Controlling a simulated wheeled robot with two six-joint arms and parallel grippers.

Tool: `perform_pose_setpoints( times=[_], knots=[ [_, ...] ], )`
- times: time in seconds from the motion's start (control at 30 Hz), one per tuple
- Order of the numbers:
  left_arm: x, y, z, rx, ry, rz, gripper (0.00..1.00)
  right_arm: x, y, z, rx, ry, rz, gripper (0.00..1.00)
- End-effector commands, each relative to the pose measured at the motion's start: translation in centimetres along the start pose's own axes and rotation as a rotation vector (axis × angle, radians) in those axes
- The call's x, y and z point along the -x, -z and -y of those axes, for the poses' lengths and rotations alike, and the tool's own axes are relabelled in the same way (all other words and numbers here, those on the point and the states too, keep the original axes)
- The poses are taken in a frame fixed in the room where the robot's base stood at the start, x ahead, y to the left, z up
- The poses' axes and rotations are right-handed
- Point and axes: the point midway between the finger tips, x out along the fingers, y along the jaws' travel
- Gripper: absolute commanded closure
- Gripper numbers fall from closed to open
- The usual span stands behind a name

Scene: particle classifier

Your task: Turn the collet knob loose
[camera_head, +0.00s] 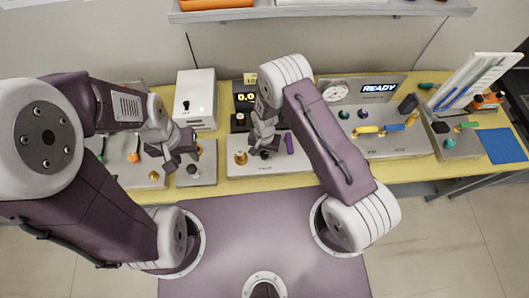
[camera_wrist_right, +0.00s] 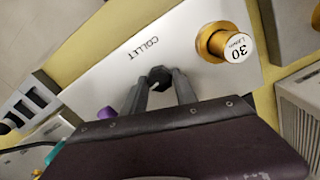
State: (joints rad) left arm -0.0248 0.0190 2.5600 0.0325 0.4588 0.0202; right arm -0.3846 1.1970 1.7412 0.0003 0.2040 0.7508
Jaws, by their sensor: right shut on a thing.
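The collet knob (camera_wrist_right: 158,77) is small and black. It stands on a light panel (camera_wrist_right: 105,65) marked COLLET. In the right wrist view my right gripper (camera_wrist_right: 159,84) has one finger on each side of the knob and is shut on it. In the head view the right gripper (camera_head: 265,149) reaches down onto the same panel and mostly hides the knob. I cannot tell how far the knob is turned. My left gripper (camera_head: 175,158) hangs over the left part of the bench, its fingers apart, with nothing seen between them.
A brass piece (camera_wrist_right: 212,43) with a white cap marked 30 stands on the panel close to the knob. A purple piece (camera_head: 290,143) stands to the right of the right gripper.

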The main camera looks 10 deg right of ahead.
Motion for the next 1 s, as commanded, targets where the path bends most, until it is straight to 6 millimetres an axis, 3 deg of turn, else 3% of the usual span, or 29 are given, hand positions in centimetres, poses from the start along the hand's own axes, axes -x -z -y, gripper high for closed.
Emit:
perform_pose_setpoints(
  times=[1.0],
  knots=[
    [-4.5,-0.5,0.1,0.0,0.0,0.0,0.64,0.0,0.1,0.2,0.947,0.001,-0.004,1.0]
  ],
)
